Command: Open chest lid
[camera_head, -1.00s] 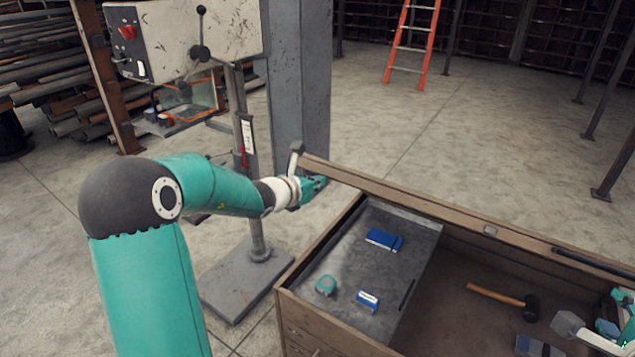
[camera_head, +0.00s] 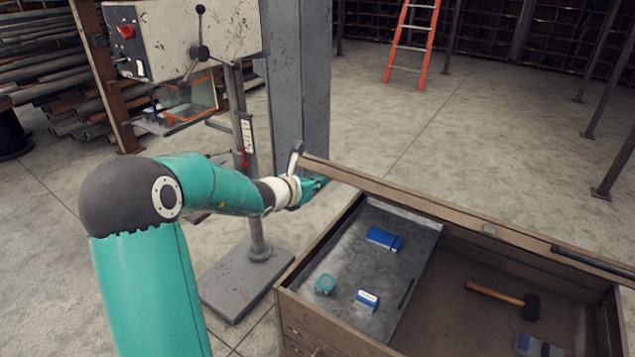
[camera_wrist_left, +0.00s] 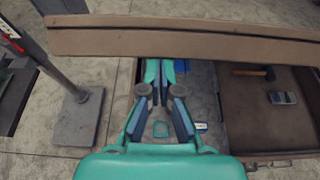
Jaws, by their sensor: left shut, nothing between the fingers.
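The wooden chest (camera_head: 300,318) stands at the lower right of the head view with its inside exposed. Its lid (camera_head: 430,206) is raised and shows nearly edge-on as a long brown board along the far side. In the left wrist view the lid (camera_wrist_left: 180,42) spans the top of the picture. My left gripper (camera_head: 318,186) is at the lid's left end, on the near side. Its fingers (camera_wrist_left: 160,72) are shut with nothing between them, tips close to the lid's lower edge; whether they touch it I cannot tell. My right gripper is out of view.
A grey tray (camera_head: 415,232) in the chest holds blue boxes (camera_head: 384,239) and a teal tape measure (camera_head: 325,284). A hammer (camera_head: 500,295) lies on the chest floor. A drill press (camera_head: 185,40) and a grey column (camera_head: 298,90) stand close behind my left arm.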

